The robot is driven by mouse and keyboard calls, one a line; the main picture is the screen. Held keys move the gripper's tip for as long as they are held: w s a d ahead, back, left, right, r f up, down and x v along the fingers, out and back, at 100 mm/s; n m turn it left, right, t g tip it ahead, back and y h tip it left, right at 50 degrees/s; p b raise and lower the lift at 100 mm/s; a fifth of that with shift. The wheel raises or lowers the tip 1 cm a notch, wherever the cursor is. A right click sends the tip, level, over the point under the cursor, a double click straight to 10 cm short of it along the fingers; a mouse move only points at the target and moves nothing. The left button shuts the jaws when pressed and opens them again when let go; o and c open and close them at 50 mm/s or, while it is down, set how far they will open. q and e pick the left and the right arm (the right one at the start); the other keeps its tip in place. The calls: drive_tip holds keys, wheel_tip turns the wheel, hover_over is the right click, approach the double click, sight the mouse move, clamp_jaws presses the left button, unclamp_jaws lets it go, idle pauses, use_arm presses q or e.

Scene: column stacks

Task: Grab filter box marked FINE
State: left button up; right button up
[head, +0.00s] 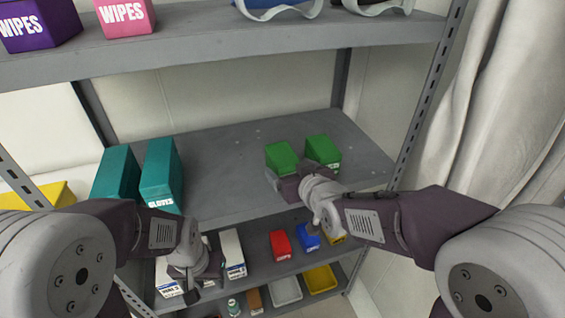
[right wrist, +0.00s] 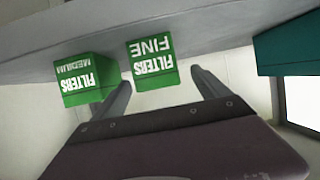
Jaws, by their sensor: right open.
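The green filter box marked FINE (right wrist: 152,65) shows upside down in the right wrist view, in front of the gap between my right gripper's fingers (right wrist: 160,80). In the head view it is the left green box (head: 281,156) on the middle shelf. My right gripper (head: 287,174) is open and empty, close in front of it; contact cannot be told. The green filter box marked MEDIUM (right wrist: 83,82) stands beside it, the right green box in the head view (head: 322,149). My left gripper (head: 192,284) hangs low by the lower shelf; its jaws are unclear.
Teal boxes (head: 161,175), one marked GLOVES, stand left on the middle shelf (head: 228,150); the space between them and the green boxes is clear. Wipes boxes (head: 124,17) and goggles stand above. Red (head: 280,244) and blue boxes stand below. A rack post (head: 430,90) stands right.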

sight(283, 153)
drive_tip(key=shift+x, duration=0.95)
drive_tip(key=x, duration=0.5)
drive_tip(key=shift+w+d+f, duration=0.1)
drive_tip(key=shift+w+d, duration=0.05)
drive_tip(key=shift+d, duration=0.05)
drive_tip(key=c, duration=1.6)
drive_tip(key=shift+o, duration=0.2)
wheel_tip(283, 153, up, 10)
drive_tip(key=shift+r+p, duration=0.1)
drive_tip(key=shift+p, duration=0.95)
